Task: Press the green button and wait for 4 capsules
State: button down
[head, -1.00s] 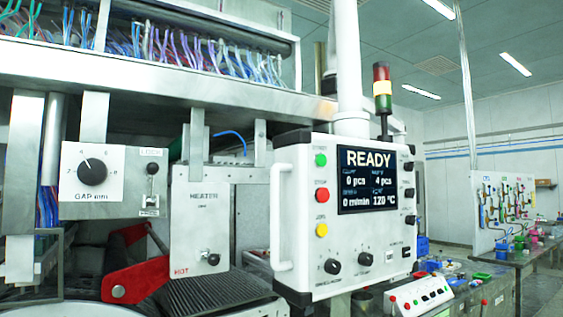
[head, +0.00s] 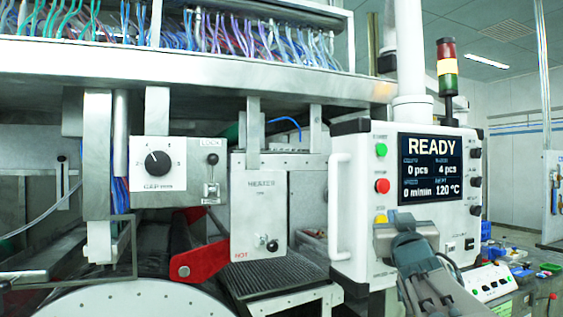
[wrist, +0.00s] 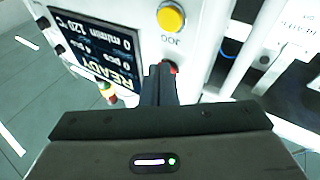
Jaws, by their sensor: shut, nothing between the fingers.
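The white control panel (head: 345,150) stands at the right in the head view. Its green button (head: 381,150) is at the top of a column, above a red button (head: 382,186) and a yellow button (head: 380,219). The screen (head: 430,167) reads READY, 0 pcs, 4 pcs, 0 m/min and 120 °C. My gripper (wrist: 162,72) is shut and empty. In the wrist view its fingertips partly cover the red button (wrist: 173,67); contact cannot be told. The yellow button (wrist: 171,18) is clear there, and the green button is not visible. No capsules show.
A vertical handle (head: 338,205) runs along the panel's left side. A heater box (head: 258,205) marked HOT, a red bracket (head: 200,245) and a large drum (head: 115,300) lie to the left. A signal tower (head: 447,67) stands behind the panel.

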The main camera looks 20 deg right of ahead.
aim_at(382, 150)
jog(key=s+d+r+n+t+y, duration=0.1)
jog(key=s+r+n+t, duration=0.1)
jog(key=r, duration=0.4)
jog(key=s+d+r+n+t+y+p, duration=0.1)
jog(key=s+d+r+n+t+y, duration=0.1)
jog(key=r+t, duration=0.3)
notch_tip(382, 150, up, 3)
jog(key=shift+s+f+n, duration=0.2)
jog(key=shift+s+n, duration=0.5)
jog(key=shift+s, duration=0.15)
jog(key=shift+d, duration=0.1)
jog(key=shift+w+a+p, duration=0.2)
jog(key=shift+w+p, duration=0.35)
jog(key=shift+w, duration=1.65)
jog(key=shift+w+a+p, duration=0.15)
jog(key=shift+w+p, duration=0.35)
jog(key=shift+w, duration=1.7)
jog(key=shift+w+f, duration=0.1)
jog(key=shift+w, duration=0.05)
jog(key=shift+w+b, duration=0.3)
jog(key=shift+b, duration=0.05)
